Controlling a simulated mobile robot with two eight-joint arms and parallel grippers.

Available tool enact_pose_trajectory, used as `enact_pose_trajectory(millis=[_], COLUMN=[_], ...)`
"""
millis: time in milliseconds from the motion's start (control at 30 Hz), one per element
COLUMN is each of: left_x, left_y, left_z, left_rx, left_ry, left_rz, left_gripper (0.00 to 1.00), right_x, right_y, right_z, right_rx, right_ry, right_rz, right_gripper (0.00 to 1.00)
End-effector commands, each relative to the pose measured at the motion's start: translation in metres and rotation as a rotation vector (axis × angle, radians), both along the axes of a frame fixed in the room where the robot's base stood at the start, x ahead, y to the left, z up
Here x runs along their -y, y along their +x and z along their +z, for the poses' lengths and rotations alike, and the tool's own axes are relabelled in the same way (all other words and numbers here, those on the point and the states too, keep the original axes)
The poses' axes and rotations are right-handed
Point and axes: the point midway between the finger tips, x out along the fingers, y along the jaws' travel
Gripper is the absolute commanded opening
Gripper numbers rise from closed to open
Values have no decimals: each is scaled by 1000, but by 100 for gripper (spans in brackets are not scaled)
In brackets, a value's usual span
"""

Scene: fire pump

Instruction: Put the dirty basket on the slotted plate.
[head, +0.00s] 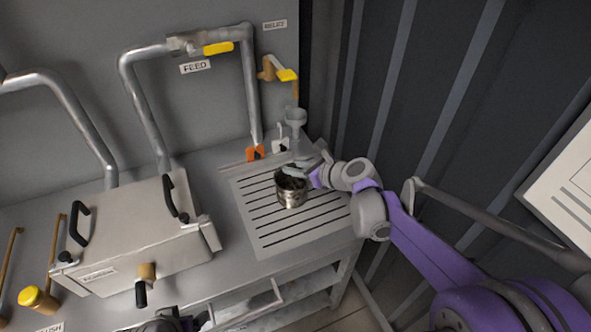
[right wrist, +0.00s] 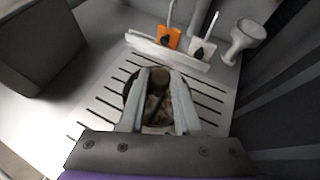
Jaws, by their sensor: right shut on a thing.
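The dirty basket (head: 291,190) is a round metal cup with brown grime inside. In the head view it is over the slotted plate (head: 262,228), upright or nearly so; I cannot tell whether it touches the plate. My right gripper (head: 290,172) is shut on the basket's rim from the right. In the right wrist view, the basket (right wrist: 157,100) shows between the two fingers (right wrist: 157,112), with the plate's slots (right wrist: 205,98) around it. My left gripper is not clearly in view; a dark part of my body shows at the bottom edge.
A lidded grey box (head: 135,235) with black handles stands left of the plate. Behind the plate are an orange tag (head: 255,153), a white tag (head: 281,145) and a grey funnel (head: 296,118). A dark ribbed wall (head: 400,90) rises close on the right. The plate's front is clear.

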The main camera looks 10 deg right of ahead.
Motion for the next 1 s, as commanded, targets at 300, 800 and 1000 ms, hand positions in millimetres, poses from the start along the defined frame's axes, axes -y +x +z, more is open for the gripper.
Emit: enact_pose_trajectory(millis=[300, 800, 1000], left_x=[0, 0, 0], left_y=[0, 0, 0], left_z=[-1, -2, 0], left_rx=[0, -1, 0], left_ry=[0, 0, 0], left_rz=[0, 0, 0], left_gripper=[83, 83, 83], right_x=[0, 0, 6], right_y=[0, 0, -8], right_z=[-6, -7, 0], right_rx=[1, 0, 0], right_ry=[1, 0, 1], right_rz=[0, 0, -3], right_gripper=[0, 62, 62])
